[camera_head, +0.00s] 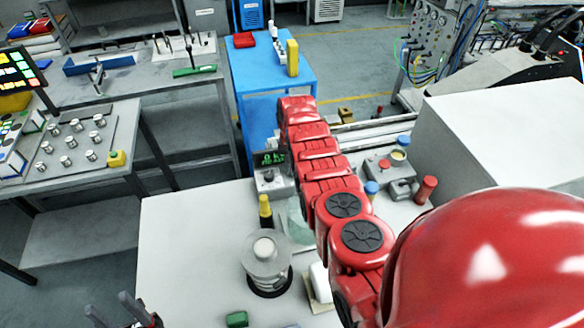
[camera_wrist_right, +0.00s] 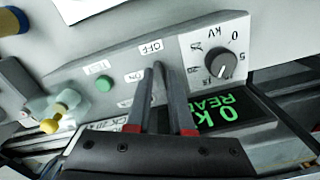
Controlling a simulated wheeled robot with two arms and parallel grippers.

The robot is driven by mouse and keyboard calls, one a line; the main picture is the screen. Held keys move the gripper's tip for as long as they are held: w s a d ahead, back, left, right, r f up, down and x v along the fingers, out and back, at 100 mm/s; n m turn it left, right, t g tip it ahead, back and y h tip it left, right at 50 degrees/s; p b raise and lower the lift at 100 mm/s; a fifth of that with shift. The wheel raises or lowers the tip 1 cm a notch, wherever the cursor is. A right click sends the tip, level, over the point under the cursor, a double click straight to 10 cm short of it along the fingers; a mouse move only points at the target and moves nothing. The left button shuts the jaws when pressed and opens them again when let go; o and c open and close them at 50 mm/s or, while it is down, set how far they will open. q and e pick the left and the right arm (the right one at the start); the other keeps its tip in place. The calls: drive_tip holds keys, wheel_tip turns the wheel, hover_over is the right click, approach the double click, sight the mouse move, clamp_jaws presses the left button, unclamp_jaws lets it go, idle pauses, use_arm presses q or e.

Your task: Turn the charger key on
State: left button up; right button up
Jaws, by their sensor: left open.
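The charger is a grey box (camera_head: 271,183) with a green-lit display on the white bench in the head view. The display (camera_wrist_right: 222,116) shows green text. My right gripper (camera_wrist_right: 154,70) has its fingertips at the panel between the OFF and ON labels, close together. The key is not clearly visible there; the fingers cover that spot. My left gripper (camera_head: 112,308) is open and empty at the lower left.
A yellow-capped bottle (camera_head: 265,211) and a round metal vessel (camera_head: 266,262) stand near the charger. A small box with a red button (camera_head: 384,164) and a red cylinder (camera_head: 426,189) stand right of my arm. The bench's left part is clear.

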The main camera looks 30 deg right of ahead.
clamp_jaws()
drive_tip(key=m+b, duration=0.2)
drive_tip(key=m, duration=0.1)
drive_tip(key=shift+f+m, duration=0.15)
drive_tip(key=shift+m, duration=0.15)
drive_tip(key=shift+m+b, duration=1.75)
drive_tip(key=shift+m, duration=0.15)
drive_tip(key=shift+r, duration=0.2)
drive_tip(key=o, duration=0.7)
unclamp_jaws()
drive_tip(key=shift+c, duration=0.2)
